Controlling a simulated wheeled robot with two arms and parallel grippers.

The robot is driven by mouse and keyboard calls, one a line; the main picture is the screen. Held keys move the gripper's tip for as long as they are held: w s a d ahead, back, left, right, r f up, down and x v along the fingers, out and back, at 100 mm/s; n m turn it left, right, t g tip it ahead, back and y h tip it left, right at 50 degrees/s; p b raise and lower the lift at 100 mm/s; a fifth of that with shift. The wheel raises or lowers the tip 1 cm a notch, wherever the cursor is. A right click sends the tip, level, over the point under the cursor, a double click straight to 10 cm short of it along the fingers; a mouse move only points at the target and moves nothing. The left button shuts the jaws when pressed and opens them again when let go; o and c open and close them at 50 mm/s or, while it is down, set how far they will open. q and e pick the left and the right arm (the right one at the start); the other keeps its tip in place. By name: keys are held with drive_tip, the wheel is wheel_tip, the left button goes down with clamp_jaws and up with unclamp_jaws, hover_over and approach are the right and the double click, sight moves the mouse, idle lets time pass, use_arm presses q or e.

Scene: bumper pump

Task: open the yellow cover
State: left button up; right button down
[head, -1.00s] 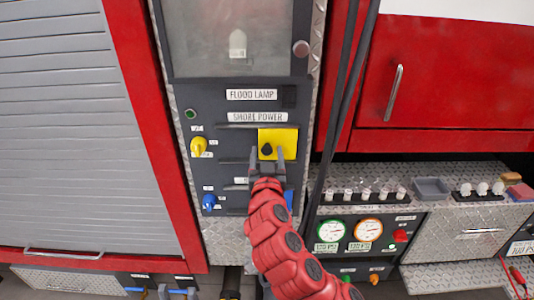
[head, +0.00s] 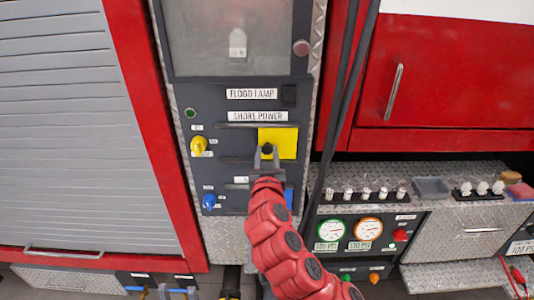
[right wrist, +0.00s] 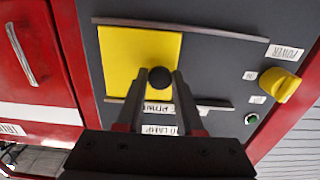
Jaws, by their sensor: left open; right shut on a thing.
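The yellow cover (head: 285,140) is a flat square on the dark panel under the SHORE POWER label, and it appears shut. A round black knob (right wrist: 160,78) sits near one edge of it. My right gripper (head: 267,149) reaches up from below and is shut on this knob, one finger on each side. In the right wrist view the cover (right wrist: 120,60) lies flat between two dark rails, and my fingertips (right wrist: 160,74) flank the knob. What is behind the cover is hidden. My left gripper is not in view.
A yellow knob (head: 199,145) and a blue knob (head: 209,201) are left of the cover. Black cables (head: 335,120) hang close on the right. Gauges (head: 331,231) stand lower right.

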drive_tip(key=shift+f, duration=0.1)
idle(0.7)
drive_tip(key=a+b, duration=0.1)
drive_tip(key=b, duration=0.1)
drive_tip(key=a+b, duration=0.3)
drive_tip(key=b, duration=0.1)
drive_tip(key=shift+a+f, duration=0.3)
drive_tip(key=a+b, duration=0.4)
drive_tip(key=a, duration=0.1)
drive_tip(key=shift+a+r+b, duration=0.1)
drive_tip(key=shift+r+b, duration=0.2)
drive_tip(key=shift+b, duration=0.05)
drive_tip(key=shift+a+r, duration=0.1)
drive_tip(key=shift+a, duration=0.15)
drive_tip(key=c, duration=0.5)
unclamp_jaws()
